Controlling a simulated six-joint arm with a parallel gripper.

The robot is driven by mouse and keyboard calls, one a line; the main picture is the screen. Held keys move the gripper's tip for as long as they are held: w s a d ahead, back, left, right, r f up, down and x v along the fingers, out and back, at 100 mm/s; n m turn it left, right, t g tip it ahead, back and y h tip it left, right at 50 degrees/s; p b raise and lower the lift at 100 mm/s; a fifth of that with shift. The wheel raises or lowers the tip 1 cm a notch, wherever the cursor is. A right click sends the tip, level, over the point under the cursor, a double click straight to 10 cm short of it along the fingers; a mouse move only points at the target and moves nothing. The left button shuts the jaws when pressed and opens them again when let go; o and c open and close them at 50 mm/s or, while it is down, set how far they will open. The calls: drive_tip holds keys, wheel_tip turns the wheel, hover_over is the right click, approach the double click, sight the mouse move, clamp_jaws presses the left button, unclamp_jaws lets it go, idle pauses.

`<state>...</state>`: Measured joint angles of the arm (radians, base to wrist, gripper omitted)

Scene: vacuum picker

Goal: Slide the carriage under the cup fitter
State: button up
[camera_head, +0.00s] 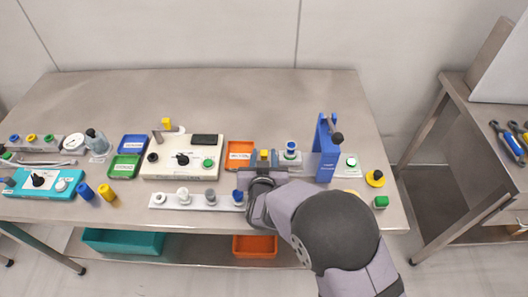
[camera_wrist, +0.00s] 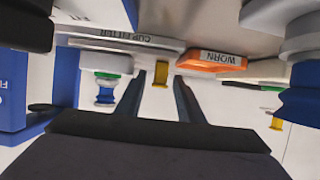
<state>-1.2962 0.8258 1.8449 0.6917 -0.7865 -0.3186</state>
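The cup fitter is a blue upright frame (camera_head: 326,150) with a dark knob, right of centre on the table. Its blue side also fills the left of the wrist view (camera_wrist: 55,90). Left of the frame, the carriage (camera_head: 291,160) carries a blue and green cup (camera_head: 291,149); in the wrist view the cup (camera_wrist: 105,92) shows left of my fingers. A yellow tab (camera_head: 264,155) stands at the carriage's left end. My gripper (camera_wrist: 160,77) is open, with the yellow tab (camera_wrist: 161,74) seen between its fingertips. Contact cannot be told.
An orange tray (camera_head: 240,153) marked WORN lies just left of the carriage. A white strip (camera_head: 170,201) with several cups runs along the front edge, close to my gripper. A cream control box (camera_head: 180,165) stands further left. The back of the table is clear.

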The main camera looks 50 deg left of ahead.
sight(299, 153)
drive_tip(key=shift+w+a+f, duration=0.25)
drive_tip(key=shift+w+a, duration=0.2)
drive_tip(key=shift+w, duration=0.05)
clamp_jaws()
drive_tip(key=w+d+b, duration=0.3)
drive_tip(key=w+d, duration=0.4)
drive_tip(key=shift+w+d+b, duration=0.15)
drive_tip(key=shift+b, duration=0.15)
unclamp_jaws()
drive_tip(key=shift+w+d, duration=0.1)
